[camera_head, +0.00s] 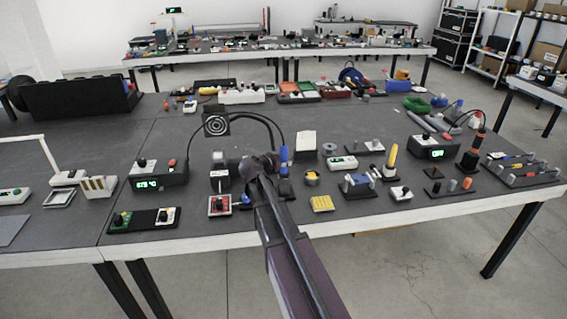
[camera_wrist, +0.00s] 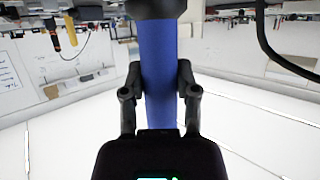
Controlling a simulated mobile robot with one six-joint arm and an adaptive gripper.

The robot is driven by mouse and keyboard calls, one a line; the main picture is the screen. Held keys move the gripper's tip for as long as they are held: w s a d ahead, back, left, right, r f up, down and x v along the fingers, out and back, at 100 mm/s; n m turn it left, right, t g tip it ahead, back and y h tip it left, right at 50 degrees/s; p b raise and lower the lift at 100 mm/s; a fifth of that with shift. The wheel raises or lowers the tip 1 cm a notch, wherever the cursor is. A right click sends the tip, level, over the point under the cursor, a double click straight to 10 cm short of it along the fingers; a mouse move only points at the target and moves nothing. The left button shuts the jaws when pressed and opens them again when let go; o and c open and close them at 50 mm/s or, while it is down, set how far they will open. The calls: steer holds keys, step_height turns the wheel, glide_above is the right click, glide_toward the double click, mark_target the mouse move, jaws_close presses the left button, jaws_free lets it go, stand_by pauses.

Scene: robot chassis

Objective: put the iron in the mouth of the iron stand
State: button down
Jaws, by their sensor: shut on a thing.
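The iron has a blue handle (camera_head: 284,158), which stands about upright at the middle of the table in the head view. In the wrist view the blue handle (camera_wrist: 160,60) fills the gap between my two dark fingers, with a dark part at the picture's top. My gripper (camera_wrist: 160,88) is shut on this handle; in the head view my gripper (camera_head: 277,164) is beside it. A dark base (camera_head: 286,189), which looks like the iron stand, shows partly behind my arm. Its mouth and the iron's tip are hidden in the head view.
A black cable arcs from the iron's side to a control station (camera_head: 158,178) on the left. The table is crowded.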

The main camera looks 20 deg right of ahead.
steer(key=shift+f, duration=0.3)
steer(key=shift+c, duration=1.4)
jaws_free()
steer(key=shift+r, duration=0.15)
step_height(320, 180, up, 14)
steer(key=p, duration=1.3)
steer(key=shift+p, duration=0.35)
step_height(320, 180, up, 10)
steer(key=p, duration=1)
